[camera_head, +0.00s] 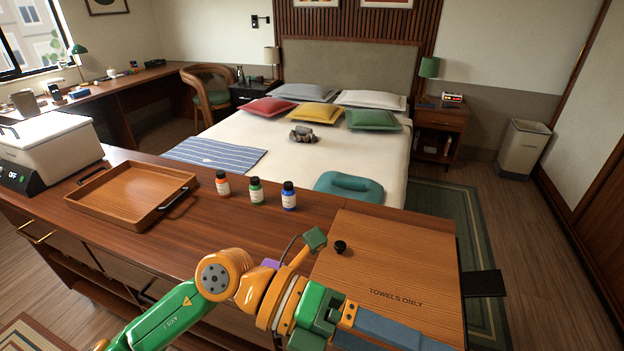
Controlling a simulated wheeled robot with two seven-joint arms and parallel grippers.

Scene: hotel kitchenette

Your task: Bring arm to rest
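My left arm comes in from the bottom left, with green and orange links, and reaches right across the near edge of the wooden counter (196,238). Its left gripper (410,340) is at the bottom, with blue-grey parts low in front of the wooden panel marked "TOWELS ONLY" (400,255). The bottom picture edge cuts off part of the gripper, so I cannot tell whether it is open or shut. I see nothing held in it. My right gripper is not in view.
The panel has a black knob (340,247). Orange (222,184), green (256,192) and blue (289,196) labelled bottles stand on the counter. A wooden tray (118,212) and a white appliance (52,146) are at left. The bed (295,160) lies beyond.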

